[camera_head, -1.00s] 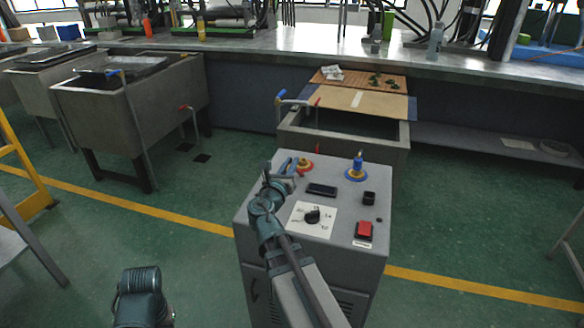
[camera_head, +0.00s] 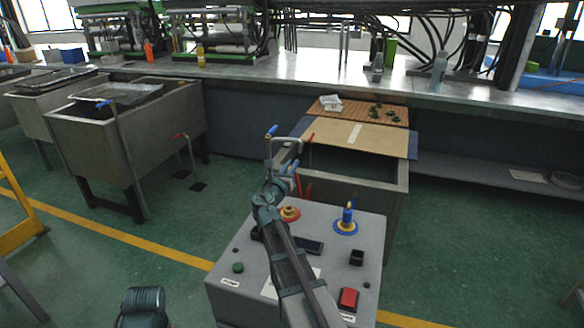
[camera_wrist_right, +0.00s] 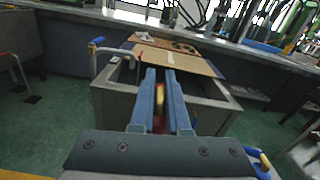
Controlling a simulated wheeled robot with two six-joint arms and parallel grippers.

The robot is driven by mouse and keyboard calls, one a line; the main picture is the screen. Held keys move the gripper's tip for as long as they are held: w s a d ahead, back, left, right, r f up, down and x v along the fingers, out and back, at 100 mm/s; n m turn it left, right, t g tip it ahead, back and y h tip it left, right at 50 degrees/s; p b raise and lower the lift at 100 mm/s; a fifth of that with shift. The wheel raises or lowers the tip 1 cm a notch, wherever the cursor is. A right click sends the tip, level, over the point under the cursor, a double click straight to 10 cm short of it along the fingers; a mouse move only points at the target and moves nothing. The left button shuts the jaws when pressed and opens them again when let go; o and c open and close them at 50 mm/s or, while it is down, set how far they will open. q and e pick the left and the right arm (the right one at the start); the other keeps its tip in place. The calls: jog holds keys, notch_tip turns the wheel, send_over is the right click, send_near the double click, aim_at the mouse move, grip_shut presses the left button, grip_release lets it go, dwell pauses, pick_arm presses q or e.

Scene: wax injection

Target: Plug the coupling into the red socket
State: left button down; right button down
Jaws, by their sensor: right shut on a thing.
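The control box (camera_head: 225,270) has a red socket (camera_head: 288,213), a red ring with a brass centre that looks empty. To its right, a blue plug stands upright in a blue-ringed socket (camera_head: 346,224). My right gripper (camera_head: 287,168) is above and beyond the red socket, apart from it, in front of the tank. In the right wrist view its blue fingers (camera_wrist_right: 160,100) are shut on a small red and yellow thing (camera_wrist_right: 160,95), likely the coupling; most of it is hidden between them.
An open grey tank (camera_head: 350,175) with a cardboard sheet (camera_head: 360,137) stands behind the box. A pipe with a blue handle (camera_head: 272,131) rises at its left corner. The box top also bears a red button (camera_head: 348,299).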

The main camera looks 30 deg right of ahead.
jog(key=shift+f, duration=0.15)
notch_tip(320, 180, down, 6)
jog(key=b, duration=0.5)
jog(key=shift+r+b, duration=0.2)
jog(key=shift+b, duration=0.2)
jog(key=shift+f+b, duration=1.8)
jog(key=shift+b, duration=0.05)
dwell(0.8)
jog(key=c, duration=0.8)
grip_release()
jog(key=v, duration=1.3)
jog(key=shift+s+a, duration=0.2)
jog(key=shift+a, duration=0.1)
jog(key=shift+s+a, duration=0.1)
